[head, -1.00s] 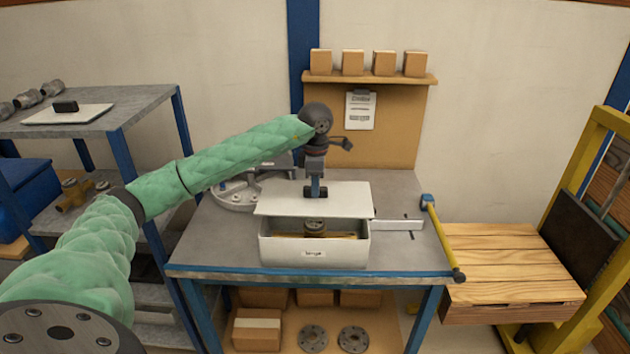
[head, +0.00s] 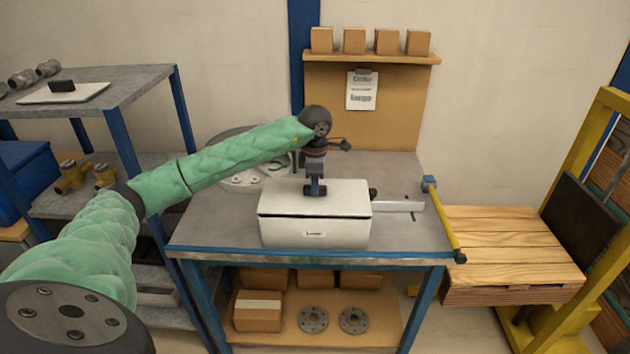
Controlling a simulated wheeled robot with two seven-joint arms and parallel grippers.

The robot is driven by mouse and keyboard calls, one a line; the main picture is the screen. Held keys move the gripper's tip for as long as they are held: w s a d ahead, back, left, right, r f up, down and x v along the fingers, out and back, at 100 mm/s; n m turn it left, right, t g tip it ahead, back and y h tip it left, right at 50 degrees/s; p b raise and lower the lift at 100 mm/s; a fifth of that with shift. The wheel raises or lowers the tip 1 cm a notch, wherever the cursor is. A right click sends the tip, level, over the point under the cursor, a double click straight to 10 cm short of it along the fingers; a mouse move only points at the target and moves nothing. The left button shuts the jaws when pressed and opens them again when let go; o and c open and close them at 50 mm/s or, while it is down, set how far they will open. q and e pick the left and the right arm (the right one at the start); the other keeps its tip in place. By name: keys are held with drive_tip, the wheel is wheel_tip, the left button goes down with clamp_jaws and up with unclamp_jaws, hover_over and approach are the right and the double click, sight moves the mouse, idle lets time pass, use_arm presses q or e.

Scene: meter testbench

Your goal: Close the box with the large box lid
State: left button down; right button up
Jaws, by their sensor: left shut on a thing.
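The white box (head: 314,235) stands on the grey workbench, with a small label on its front. The large white lid (head: 340,199) lies level over the box top, and a thin dark line shows between lid and box at the front. My left gripper (head: 315,190) points down at the middle of the lid and is shut on the lid's dark handle. The inside of the box is hidden. I cannot tell if the lid is fully seated. My right gripper is not in view.
The workbench (head: 215,232) has a round grey fixture (head: 240,178) behind the box and a yellow-handled tool (head: 446,225) at its right edge. A shelf (head: 100,97) at left holds another lid (head: 62,92) with a dark handle. A wooden pallet (head: 505,245) stands at right.

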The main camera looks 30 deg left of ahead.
use_arm(q)
drive_tip(key=shift+f, duration=0.1)
idle(0.4)
drive_tip(key=shift+f+b, duration=0.5)
drive_tip(key=shift+f, duration=0.05)
drive_tip(key=c, duration=1.2)
unclamp_jaws()
